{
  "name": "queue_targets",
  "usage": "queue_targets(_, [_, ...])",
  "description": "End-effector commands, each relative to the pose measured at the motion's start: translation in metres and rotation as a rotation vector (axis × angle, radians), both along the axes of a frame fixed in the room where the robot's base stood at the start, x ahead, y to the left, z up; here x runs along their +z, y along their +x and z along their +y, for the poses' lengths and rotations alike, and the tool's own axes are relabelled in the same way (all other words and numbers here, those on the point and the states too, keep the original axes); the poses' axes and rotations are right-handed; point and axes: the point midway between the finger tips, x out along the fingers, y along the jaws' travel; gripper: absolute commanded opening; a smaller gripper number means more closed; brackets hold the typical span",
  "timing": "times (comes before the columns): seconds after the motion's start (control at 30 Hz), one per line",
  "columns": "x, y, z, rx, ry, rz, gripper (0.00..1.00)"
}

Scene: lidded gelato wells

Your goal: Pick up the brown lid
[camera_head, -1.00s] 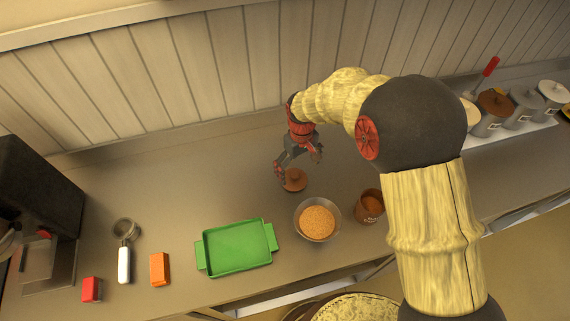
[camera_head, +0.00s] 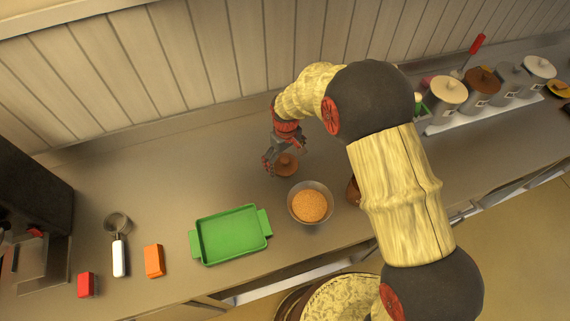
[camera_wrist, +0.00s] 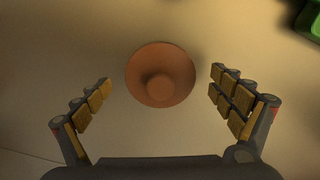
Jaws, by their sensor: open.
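A small round brown lid (camera_head: 287,166) with a knob on top lies on the counter behind the bowl in the head view. In the wrist view the brown lid (camera_wrist: 160,75) lies ahead of my gripper, centred between its fingers. My gripper (camera_head: 283,160) is open and empty, close to the lid. In the wrist view my gripper's fingers (camera_wrist: 160,98) stand wide apart on either side, with a gap to the lid. Another brown lid (camera_head: 483,80) sits on a grey well in the row at the right.
A metal bowl with orange-brown crumbs (camera_head: 310,203) stands just in front of the lid. A green tray (camera_head: 231,235), an orange block (camera_head: 154,261), a red block (camera_head: 86,285) and a white-handled tool (camera_head: 119,256) lie left. Several lidded wells (camera_head: 446,101) stand right. A brown container is mostly hidden by my arm.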

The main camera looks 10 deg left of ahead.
Motion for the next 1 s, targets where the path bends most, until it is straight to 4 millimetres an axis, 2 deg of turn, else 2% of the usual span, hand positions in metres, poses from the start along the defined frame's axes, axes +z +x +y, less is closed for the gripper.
queue_targets(0.13, [0.0006,0.0001,0.0000,0.000,0.000,0.000,0.94])
queue_targets(1.0, [0.0004,-0.0002,-0.0002,0.000,0.000,0.000,0.45])
